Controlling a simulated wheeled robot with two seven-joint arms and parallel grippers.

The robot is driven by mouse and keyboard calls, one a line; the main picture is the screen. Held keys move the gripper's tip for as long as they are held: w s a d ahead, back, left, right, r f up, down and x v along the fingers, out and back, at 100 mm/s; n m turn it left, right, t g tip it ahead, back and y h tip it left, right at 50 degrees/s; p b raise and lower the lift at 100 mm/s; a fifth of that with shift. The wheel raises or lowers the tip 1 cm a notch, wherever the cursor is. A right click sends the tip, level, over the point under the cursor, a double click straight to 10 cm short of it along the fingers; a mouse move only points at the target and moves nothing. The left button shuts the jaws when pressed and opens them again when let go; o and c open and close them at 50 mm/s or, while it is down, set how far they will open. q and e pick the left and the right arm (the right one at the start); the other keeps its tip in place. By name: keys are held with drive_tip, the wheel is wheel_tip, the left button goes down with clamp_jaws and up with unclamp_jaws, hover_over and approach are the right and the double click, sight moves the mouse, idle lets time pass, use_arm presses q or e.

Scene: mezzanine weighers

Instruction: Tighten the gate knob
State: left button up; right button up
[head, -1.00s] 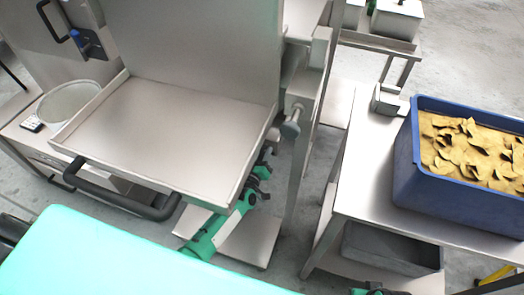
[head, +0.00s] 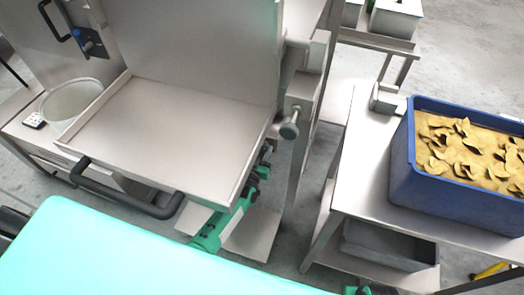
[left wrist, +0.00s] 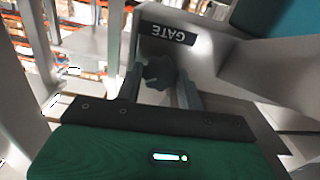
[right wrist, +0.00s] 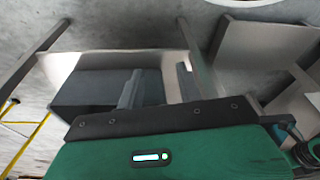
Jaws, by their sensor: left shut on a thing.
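A steel tray (head: 170,110) with a black handle (head: 125,200) stands left of a post with a round metal knob (head: 289,130). On the right, a steel table (head: 350,190) carries a blue crate (head: 440,185) of yellow pieces. Bare floor lies between them.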

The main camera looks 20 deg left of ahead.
use_arm(q)
drive_tip(key=o, duration=1)
drive_tip(key=shift+s, duration=0.5)
drive_tip(key=s+p, duration=0.1)
drive_tip(key=s, duration=1.1)
drive_tip(key=shift+s+a, duration=0.25)
drive_tip(key=shift+s, duration=0.15)
use_arm(e)
drive_tip(key=shift+s+f, duration=0.2)
drive_tip(key=shift+f, duration=1.05)
drive_tip(key=shift+s, duration=0.3)
